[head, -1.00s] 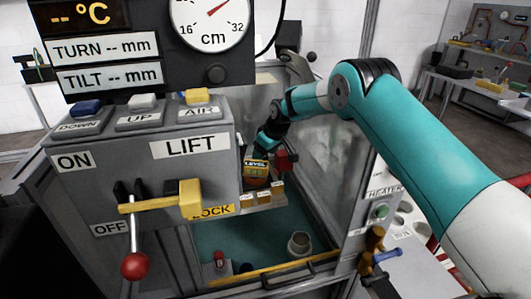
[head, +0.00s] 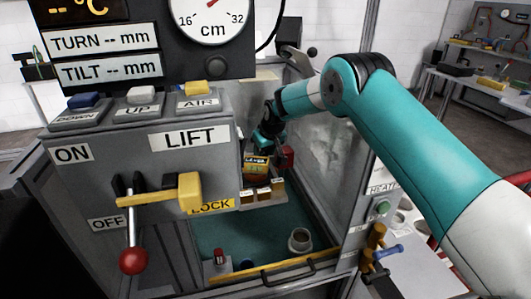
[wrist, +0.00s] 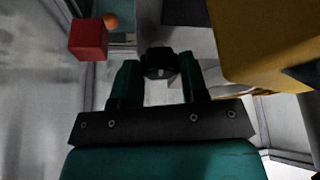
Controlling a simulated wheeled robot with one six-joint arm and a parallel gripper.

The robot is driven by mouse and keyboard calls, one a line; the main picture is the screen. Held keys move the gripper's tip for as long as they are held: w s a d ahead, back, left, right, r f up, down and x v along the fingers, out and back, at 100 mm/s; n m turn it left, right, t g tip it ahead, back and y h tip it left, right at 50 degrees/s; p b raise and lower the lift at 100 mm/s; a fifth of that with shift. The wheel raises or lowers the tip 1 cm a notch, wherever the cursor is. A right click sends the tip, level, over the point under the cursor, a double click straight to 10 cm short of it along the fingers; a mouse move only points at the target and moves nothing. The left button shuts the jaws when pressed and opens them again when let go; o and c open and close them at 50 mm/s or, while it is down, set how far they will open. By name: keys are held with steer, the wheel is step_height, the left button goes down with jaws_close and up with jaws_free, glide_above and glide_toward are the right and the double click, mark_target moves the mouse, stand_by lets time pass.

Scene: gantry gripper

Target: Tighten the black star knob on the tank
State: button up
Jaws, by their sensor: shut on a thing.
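The black star knob (wrist: 159,62) shows in the wrist view between the two green fingers of my gripper (wrist: 160,78). The fingers are shut on its sides. Only part of the knob shows, so its lobes and its seat cannot be made out. In the head view my gripper (head: 266,140) is small and dark, reaching down behind the control panel near a yellow box marked LEVEL (head: 256,167). The knob cannot be told apart there. Which part is the tank is not clear.
A red block (wrist: 88,39) is close left of my fingers in the wrist view, and a large yellow body (wrist: 262,45) is close on the right. The grey LIFT panel (head: 150,160) with its yellow lever (head: 188,191) stands in front. A teal floor (head: 255,235) lies below.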

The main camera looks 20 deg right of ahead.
steer(key=shift+m+h, duration=0.3)
steer(key=shift+m, duration=0.3)
steer(key=o, duration=0.9)
steer(key=shift+r, duration=0.1)
steer(key=b+v, duration=0.1)
steer(key=v, duration=1.6)
steer(key=shift+s, duration=0.2)
steer(key=shift+s+r, duration=0.1)
steer(key=shift+r, duration=0.05)
